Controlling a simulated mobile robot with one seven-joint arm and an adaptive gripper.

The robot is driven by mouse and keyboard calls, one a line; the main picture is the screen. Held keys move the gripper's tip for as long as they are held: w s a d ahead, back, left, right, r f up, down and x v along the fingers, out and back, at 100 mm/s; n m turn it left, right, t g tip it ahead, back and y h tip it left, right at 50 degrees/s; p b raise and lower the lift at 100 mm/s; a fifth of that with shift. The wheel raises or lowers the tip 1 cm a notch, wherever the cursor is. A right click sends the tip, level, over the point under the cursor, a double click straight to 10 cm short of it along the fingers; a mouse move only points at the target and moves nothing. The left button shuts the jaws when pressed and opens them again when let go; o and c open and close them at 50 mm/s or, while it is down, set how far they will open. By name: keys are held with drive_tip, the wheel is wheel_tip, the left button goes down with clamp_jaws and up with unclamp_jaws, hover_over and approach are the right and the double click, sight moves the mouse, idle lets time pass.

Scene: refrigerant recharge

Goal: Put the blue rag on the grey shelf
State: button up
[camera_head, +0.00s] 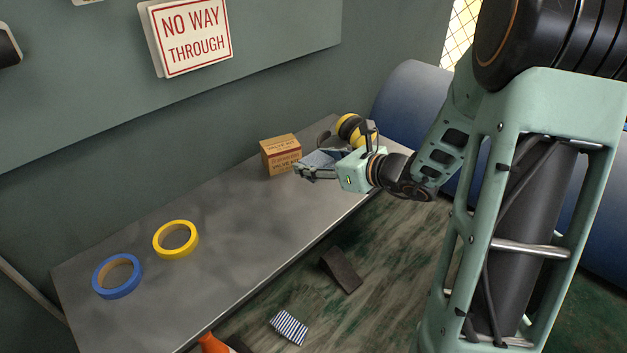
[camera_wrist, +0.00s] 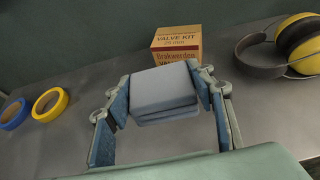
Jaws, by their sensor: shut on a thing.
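The blue rag (camera_wrist: 163,92) is a folded grey-blue cloth between the two fingers of my gripper (camera_wrist: 160,98), which is shut on it. In the head view my gripper (camera_head: 316,168) reaches in from the right with the rag (camera_head: 322,158) partly hidden by the fingers. It is over the right part of the grey shelf (camera_head: 215,275), in front of the valve kit box. I cannot tell whether the rag touches the shelf.
The cardboard valve kit box (camera_head: 281,156) stands just behind the rag. Yellow ear defenders (camera_head: 350,130) lie to its right. A yellow tape roll (camera_head: 175,239) and a blue tape roll (camera_head: 117,277) lie at the left. The shelf's middle is clear. A striped cloth (camera_head: 289,327) lies lower down.

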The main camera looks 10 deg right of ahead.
drive_tip(key=b, duration=0.2)
hover_over(318, 185)
wheel_tip(318, 185, down, 6)
drive_tip(key=shift+f, duration=0.15)
drive_tip(key=shift+f+b, duration=0.3)
drive_tip(key=shift+f, duration=1.3)
drive_tip(key=shift+f, duration=0.15)
drive_tip(key=o, duration=1.1)
drive_tip(key=shift+r, duration=0.25)
drive_tip(key=p+v, duration=0.2)
drive_tip(key=v, duration=1)
